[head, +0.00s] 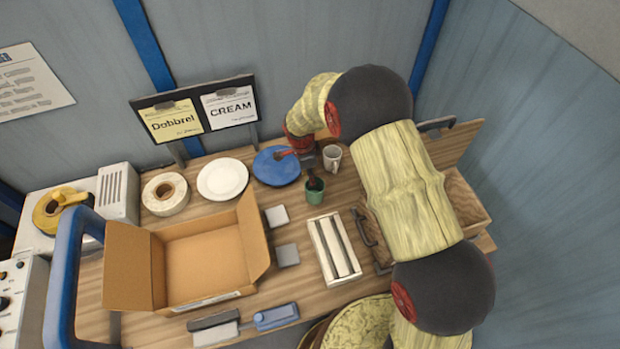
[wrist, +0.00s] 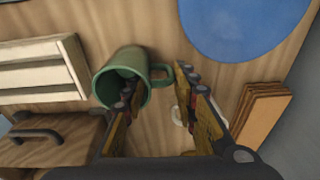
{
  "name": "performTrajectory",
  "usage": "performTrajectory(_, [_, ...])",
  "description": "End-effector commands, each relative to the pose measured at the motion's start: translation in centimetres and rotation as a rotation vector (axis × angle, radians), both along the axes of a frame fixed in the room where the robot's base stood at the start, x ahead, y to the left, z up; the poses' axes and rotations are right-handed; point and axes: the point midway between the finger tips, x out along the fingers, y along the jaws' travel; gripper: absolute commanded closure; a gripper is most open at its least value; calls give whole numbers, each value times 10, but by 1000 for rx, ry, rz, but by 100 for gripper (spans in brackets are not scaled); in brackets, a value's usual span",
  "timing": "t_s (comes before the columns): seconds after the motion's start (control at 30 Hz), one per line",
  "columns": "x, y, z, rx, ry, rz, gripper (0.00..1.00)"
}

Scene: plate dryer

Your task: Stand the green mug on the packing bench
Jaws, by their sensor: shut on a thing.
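The green mug (head: 315,195) looks upright in the head view, at the middle of the wooden packing bench (head: 290,299). I cannot tell whether its base touches the bench. My gripper (head: 314,182) comes down on it from above. In the wrist view the green mug (wrist: 126,62) shows its open mouth toward the camera, with its handle to the right. One finger of my gripper (wrist: 158,100) reaches into the mouth and the other is on the handle side. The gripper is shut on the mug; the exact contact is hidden.
A white mug (head: 332,153) and a blue plate (head: 270,172) stand close behind. A slotted white tray (head: 322,250) lies in front, grey squares (head: 277,216) and an open cardboard box (head: 128,270) to the left. A wooden crate (head: 466,197) is at the right, partly behind my arm.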

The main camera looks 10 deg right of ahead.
Motion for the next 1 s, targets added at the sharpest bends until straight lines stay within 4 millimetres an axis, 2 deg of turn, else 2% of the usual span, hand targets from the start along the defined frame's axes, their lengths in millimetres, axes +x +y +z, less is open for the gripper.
performTrajectory(0.03, [-2,-1,-9,-2,5,0,100])
performTrajectory(0.13, [0,0,-18,0,1,0,100])
performTrajectory(0.47, [0,0,-21,0,1,0,100])
performTrajectory(0.5, [-1,0,-22,0,2,0,71])
performTrajectory(0.8, [-1,0,-21,0,2,0,54])
performTrajectory(1.0, [-1,0,-21,0,2,0,53])
